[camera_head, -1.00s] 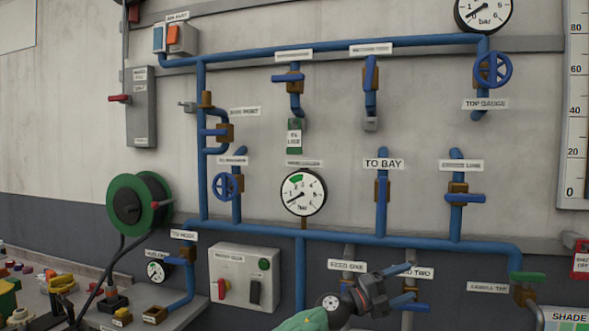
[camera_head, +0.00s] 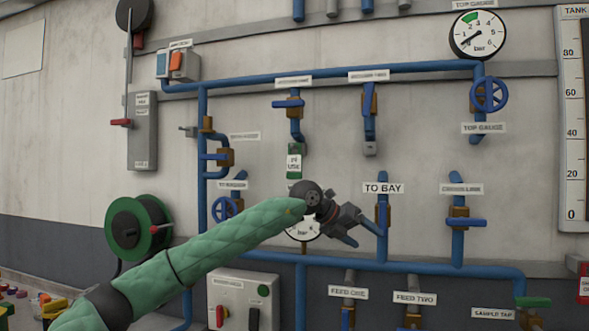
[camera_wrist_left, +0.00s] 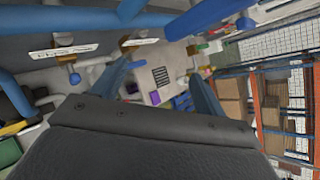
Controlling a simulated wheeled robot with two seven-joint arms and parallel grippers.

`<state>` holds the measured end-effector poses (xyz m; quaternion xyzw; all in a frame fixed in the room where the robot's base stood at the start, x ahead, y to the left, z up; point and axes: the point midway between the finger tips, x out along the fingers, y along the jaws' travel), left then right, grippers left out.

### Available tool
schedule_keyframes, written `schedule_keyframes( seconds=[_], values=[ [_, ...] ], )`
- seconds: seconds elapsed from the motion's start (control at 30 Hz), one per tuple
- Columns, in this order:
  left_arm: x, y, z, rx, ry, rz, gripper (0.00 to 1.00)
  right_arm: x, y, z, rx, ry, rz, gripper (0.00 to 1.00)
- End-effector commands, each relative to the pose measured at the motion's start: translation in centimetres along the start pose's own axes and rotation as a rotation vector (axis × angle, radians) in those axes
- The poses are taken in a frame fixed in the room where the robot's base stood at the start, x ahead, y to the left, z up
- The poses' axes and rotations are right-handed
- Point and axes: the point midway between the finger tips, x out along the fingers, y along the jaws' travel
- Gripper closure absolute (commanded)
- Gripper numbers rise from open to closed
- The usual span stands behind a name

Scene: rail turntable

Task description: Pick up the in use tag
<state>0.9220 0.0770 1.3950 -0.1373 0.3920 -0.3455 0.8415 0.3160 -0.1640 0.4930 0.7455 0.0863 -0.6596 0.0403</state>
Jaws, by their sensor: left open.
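The in use tag (camera_head: 294,164) is a small green tag with a white label. It hangs upright below a blue-handled valve (camera_head: 291,104) in the upper middle of the pipe panel. My left gripper (camera_head: 364,234) is open and empty, to the right of the tag and lower, in front of the lower middle gauge (camera_head: 303,232). The gripper and wrist hide much of that gauge. The left wrist view shows the open fingers (camera_wrist_left: 158,76) with nothing between them, and I cannot make out the tag there. My right gripper is not in view.
Blue pipes (camera_head: 330,75) with several valves cover the wall. The TO BAY valve (camera_head: 382,217) stands close to the gripper's right. A green reel (camera_head: 138,228) is at the left, and a grey switch box (camera_head: 240,292) is below my arm. Bare wall lies between the upper valves.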

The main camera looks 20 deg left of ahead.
Motion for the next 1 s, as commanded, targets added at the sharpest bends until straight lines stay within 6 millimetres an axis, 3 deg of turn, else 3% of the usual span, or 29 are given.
schedule_keyframes(
  seconds=[0.3, 0.5, 0.6, 0.73, 0.9, 1.0],
  values=[
    [-12.2, 3.3, 6.3, 0.048, -0.019, 0.38, 0.27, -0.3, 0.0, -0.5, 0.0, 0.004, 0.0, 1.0],
    [-20.8, 4.7, 9.3, 0.027, -0.051, 0.603, 0.27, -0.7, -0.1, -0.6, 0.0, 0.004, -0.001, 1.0],
    [-24.2, 5.0, 10.2, 0.011, -0.067, 0.682, 0.27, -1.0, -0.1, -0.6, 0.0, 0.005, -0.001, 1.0],
    [-26.8, 5.3, 10.8, -0.006, -0.079, 0.744, 0.27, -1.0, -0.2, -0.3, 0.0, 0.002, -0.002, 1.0],
    [-27.6, 5.6, 11.3, -0.013, -0.081, 0.765, 0.27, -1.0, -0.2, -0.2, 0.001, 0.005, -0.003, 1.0],
    [-27.2, 5.9, 11.9, -0.013, -0.08, 0.764, 0.27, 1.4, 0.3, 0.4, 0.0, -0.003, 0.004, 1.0]
  ],
)
